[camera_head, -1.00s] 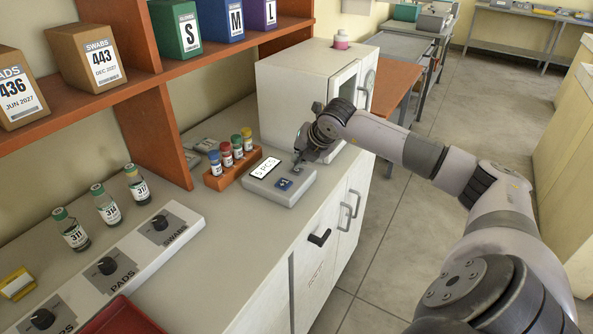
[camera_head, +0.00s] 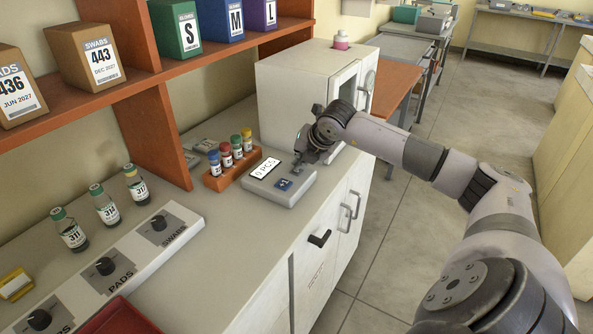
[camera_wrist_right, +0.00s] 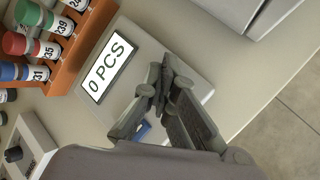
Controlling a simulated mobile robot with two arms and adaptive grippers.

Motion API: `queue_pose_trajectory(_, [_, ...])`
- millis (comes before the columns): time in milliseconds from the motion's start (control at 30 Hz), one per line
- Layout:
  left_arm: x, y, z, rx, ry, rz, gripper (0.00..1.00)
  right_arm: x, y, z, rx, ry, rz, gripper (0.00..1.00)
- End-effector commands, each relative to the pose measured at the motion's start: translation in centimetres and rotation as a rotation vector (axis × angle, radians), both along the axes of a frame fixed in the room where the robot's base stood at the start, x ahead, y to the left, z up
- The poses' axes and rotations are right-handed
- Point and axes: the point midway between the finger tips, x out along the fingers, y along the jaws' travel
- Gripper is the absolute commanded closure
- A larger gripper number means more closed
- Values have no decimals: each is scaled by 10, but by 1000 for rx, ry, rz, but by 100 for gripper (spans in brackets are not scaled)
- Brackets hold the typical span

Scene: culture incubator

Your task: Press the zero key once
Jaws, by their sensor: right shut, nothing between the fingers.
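A small grey counting scale (camera_head: 305,182) sits on the counter, and its white display (camera_head: 265,168) reads "0 PCS". The display is clear in the right wrist view (camera_wrist_right: 108,62). A blue key (camera_head: 284,184) is on the scale's top, and it is mostly hidden by a finger in the right wrist view (camera_wrist_right: 143,130). My right gripper (camera_head: 297,169) is shut and empty, fingertips down at the scale's top beside the blue key. In the right wrist view its fingertips (camera_wrist_right: 158,82) meet over the scale. Contact cannot be told, and what lies beneath the tips is hidden. My left gripper is not in view.
An orange rack (camera_head: 216,182) with several capped vials stands left of the scale. A white incubator (camera_head: 290,95) stands behind it. A panel with dials (camera_head: 130,250) and several bottles are at the left. Bare counter lies in front of the scale.

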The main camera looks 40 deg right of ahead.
Motion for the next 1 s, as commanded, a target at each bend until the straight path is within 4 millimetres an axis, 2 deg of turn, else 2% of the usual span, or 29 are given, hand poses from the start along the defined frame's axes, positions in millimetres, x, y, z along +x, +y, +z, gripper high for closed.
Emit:
queue_pose_trajectory(300, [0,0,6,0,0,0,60,0,0,14,1,0,1,100])
queue_pose_trajectory(667, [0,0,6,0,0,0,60,0,0,16,0,0,0,100])
queue_pose_trajectory(1000, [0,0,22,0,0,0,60,0,0,45,0,-1,0,100])
